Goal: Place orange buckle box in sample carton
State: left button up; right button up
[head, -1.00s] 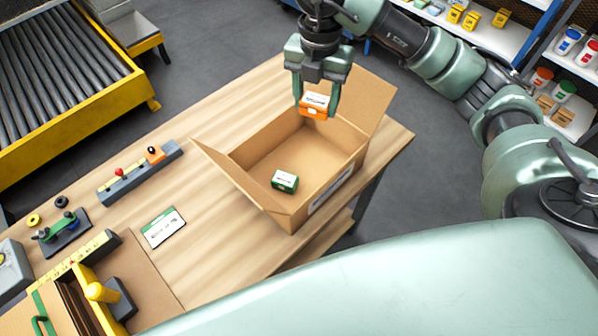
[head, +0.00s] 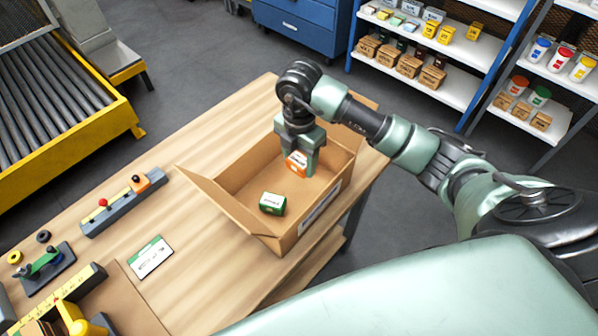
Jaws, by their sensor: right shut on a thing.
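The sample carton (head: 230,221) is an open brown cardboard box on the wooden table, with its flaps spread outward. My right gripper (head: 297,163) reaches down inside the carton, towards its far end. It is shut on the orange buckle box (head: 297,164), a small orange box with a white label. I cannot tell whether the orange box touches the carton floor. A green and white box (head: 272,203) lies on the carton floor, nearer the front. My left gripper is not in view.
The wooden table (head: 190,285) also holds a grey rail with knobs (head: 122,203), a green and white card (head: 150,257) and a yellow measuring strip (head: 60,300). A roller conveyor (head: 60,110) stands at the left. Stocked shelves (head: 440,50) stand behind.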

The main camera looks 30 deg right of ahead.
aim_at(299, 182)
notch_tip(299, 182, down, 5)
jog(key=shift+r+p, duration=0.1)
jog(key=shift+p, duration=0.25)
jog(key=shift+f, duration=0.4)
jog(key=shift+f, duration=0.1)
jog(key=o, duration=1.5)
